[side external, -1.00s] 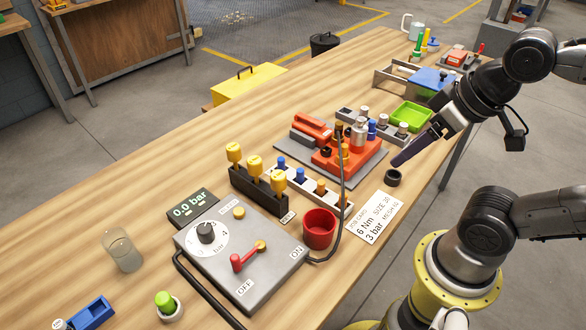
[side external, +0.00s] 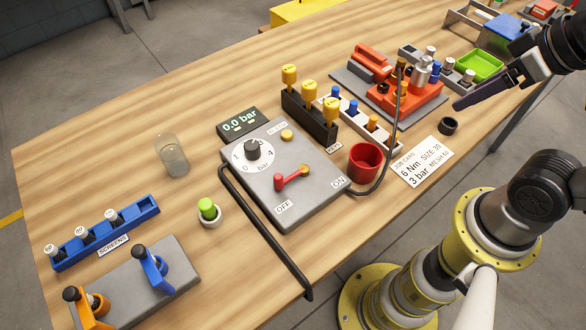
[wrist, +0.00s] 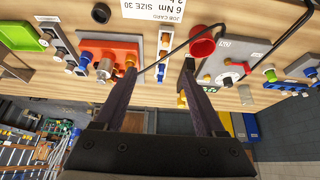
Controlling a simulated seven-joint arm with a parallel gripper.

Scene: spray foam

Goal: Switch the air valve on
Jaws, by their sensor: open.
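The air valve is a red lever (side external: 291,178) with a gold end, on top of a grey control box (side external: 322,205). Its red end lies toward the OFF label and its gold end toward the ON side. A dial with a black knob (side external: 252,149) sits beside the lever. My gripper (side external: 462,103) is open and empty, above the right part of the table, well away from the box. In the wrist view its two fingers (wrist: 161,76) are spread, and the box (wrist: 222,57) is to their right.
A red cup (side external: 364,162) and a black hose stand right beside the box. A black rack with yellow-topped tools (side external: 309,118) is behind it. A glass (side external: 173,158) and a green-topped item (side external: 208,210) are to its left. An orange fixture (side external: 405,100) is near my gripper.

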